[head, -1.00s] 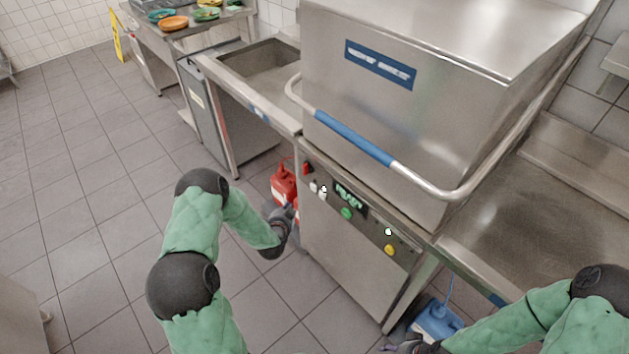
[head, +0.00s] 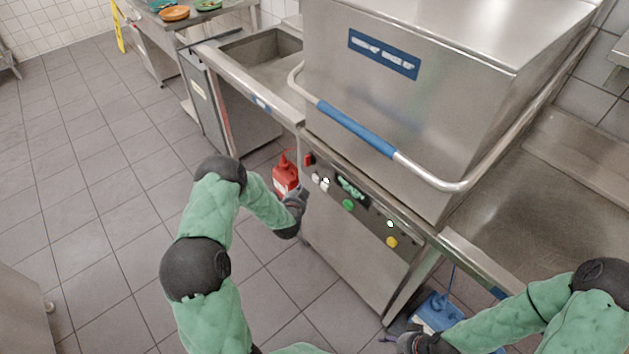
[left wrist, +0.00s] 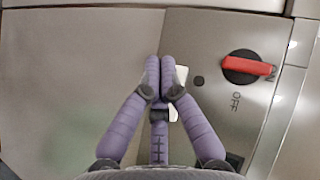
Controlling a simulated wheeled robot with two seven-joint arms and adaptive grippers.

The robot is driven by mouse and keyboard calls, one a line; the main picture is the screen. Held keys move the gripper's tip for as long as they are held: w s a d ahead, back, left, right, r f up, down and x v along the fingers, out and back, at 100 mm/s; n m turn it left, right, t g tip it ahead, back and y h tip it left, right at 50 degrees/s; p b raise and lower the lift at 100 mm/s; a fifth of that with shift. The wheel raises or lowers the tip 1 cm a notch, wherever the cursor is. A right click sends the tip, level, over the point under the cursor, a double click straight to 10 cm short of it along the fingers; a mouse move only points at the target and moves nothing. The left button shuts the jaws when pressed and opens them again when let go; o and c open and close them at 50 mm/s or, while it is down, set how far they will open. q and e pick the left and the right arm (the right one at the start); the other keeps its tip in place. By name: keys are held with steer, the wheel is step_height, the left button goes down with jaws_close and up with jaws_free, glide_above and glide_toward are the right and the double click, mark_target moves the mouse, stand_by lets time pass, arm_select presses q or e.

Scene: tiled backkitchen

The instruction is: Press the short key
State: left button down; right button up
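The short key is one of two small white keys (head: 316,178) on the dishwasher's front panel, left of the display; I cannot tell which one from the labels. In the left wrist view a white key (left wrist: 181,77) shows beside and partly behind my fingers. My left gripper (left wrist: 166,62) has its purple fingertips together, with nothing seen between them, over the key area; contact cannot be told. In the head view its dark wrist (head: 293,215) is at the panel's left edge. My right gripper (head: 390,338) is low near the bottom edge, its fingers mostly hidden.
A red knob (left wrist: 248,67) marked ON and OFF sits right of the keys in the left wrist view. The panel also has a green button (head: 348,205) and a yellow button (head: 392,242).

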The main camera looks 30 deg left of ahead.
arm_select(q)
steer(key=shift+w+d+b, duration=0.25)
steer(key=shift+w+d, duration=0.15)
steer(key=shift+w, duration=0.5)
steer(key=shift+w+d+b, duration=0.25)
steer(key=shift+w+d, duration=0.1)
steer(key=shift+w, duration=0.5)
steer(key=shift+w, duration=0.15)
steer(key=shift+w+d, duration=0.15)
steer(key=shift+w, duration=0.05)
steer(key=shift+w+d+b, duration=0.15)
steer(key=shift+w+b, duration=0.25)
stand_by(1.0)
stand_by(0.3)
steer(key=shift+s+a, duration=0.3)
steer(key=shift+s, duration=0.5)
steer(key=shift+s+a+p, duration=0.15)
steer(key=shift+s+a, duration=0.15)
steer(key=shift+s, duration=0.45)
steer(key=shift+s+a+p, duration=0.1)
steer(key=shift+s+a, duration=0.25)
steer(key=shift+s, duration=0.45)
steer(key=shift+s+a+p, duration=0.15)
steer(key=shift+s+a, duration=0.15)
steer(key=shift+s, duration=0.45)
